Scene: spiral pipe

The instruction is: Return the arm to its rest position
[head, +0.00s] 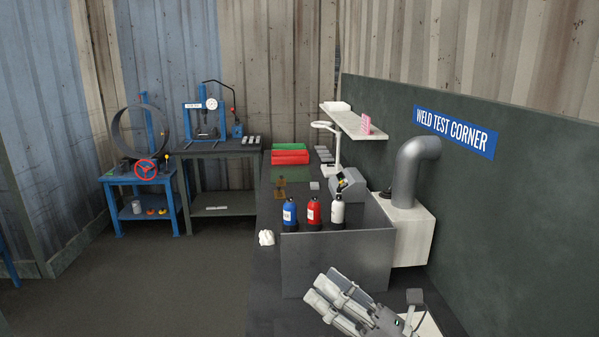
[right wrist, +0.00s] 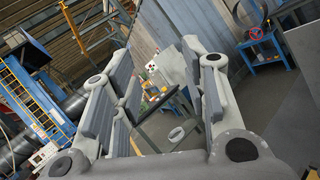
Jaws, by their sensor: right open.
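My right gripper (head: 326,290) is at the bottom of the head view, in front of the grey upright panel and to the right of the middle. Its fingers point up and to the left. In the right wrist view the same gripper (right wrist: 160,62) has its two fingers spread apart, with nothing between them. Beyond the fingers that view shows the floor and far workshop equipment. My left gripper is not in either view.
A grey panel (head: 335,265) stands on the dark bench, close beyond the gripper. Blue (head: 290,213), red (head: 313,212) and white (head: 337,211) bottles stand behind it. A grey bent pipe (head: 408,175) rises at right. Open floor (head: 180,285) lies left.

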